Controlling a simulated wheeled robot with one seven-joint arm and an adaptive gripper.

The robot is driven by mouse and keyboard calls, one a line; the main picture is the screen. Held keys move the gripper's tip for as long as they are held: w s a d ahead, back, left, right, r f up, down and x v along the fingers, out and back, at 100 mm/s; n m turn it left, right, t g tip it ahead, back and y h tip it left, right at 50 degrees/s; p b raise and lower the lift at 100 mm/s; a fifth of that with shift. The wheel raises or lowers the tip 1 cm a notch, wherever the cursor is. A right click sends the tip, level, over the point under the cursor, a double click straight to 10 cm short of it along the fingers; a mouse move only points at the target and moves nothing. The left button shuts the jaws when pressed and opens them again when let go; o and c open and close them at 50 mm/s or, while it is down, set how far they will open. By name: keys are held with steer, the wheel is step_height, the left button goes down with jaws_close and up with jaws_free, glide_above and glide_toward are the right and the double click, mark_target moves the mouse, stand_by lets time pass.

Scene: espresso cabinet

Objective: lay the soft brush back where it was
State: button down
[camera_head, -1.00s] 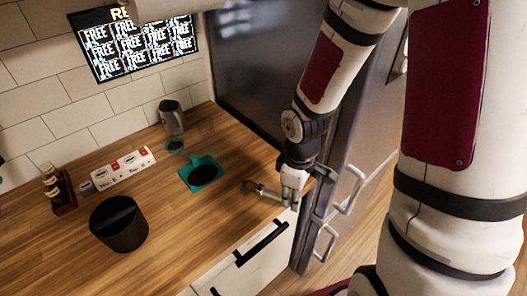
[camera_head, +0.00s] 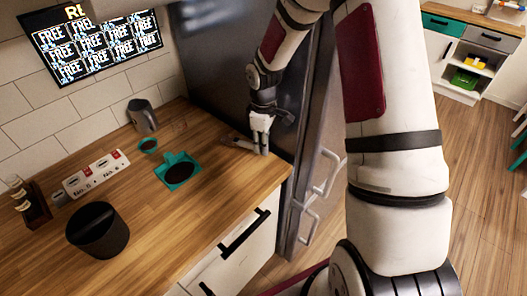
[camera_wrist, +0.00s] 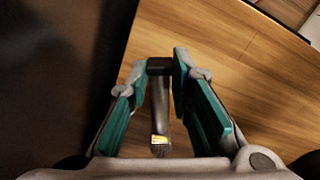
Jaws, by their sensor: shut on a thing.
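The soft brush (camera_head: 236,143) shows in the head view as a thin dark shape reaching left from my gripper (camera_head: 262,149), at the right end of the wooden counter beside the fridge. In the wrist view the brush (camera_wrist: 161,100) lies between the teal-padded fingers of my gripper (camera_wrist: 160,70), with a dark block at the fingertip end and a yellow band and bristles towards the palm. My gripper is shut on it. The brush is low over or on the counter; I cannot tell if it touches.
A black canister (camera_head: 97,229) stands nearer. The dark fridge (camera_head: 225,65) borders the counter; wood around the brush is clear.

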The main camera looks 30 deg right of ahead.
steer(key=shift+s+f, duration=0.15)
steer(key=shift+f, duration=1.5)
steer(key=shift+f, duration=0.1)
steer(key=c, duration=1.4)
jaws_free()
steer(key=shift+c, duration=0.2)
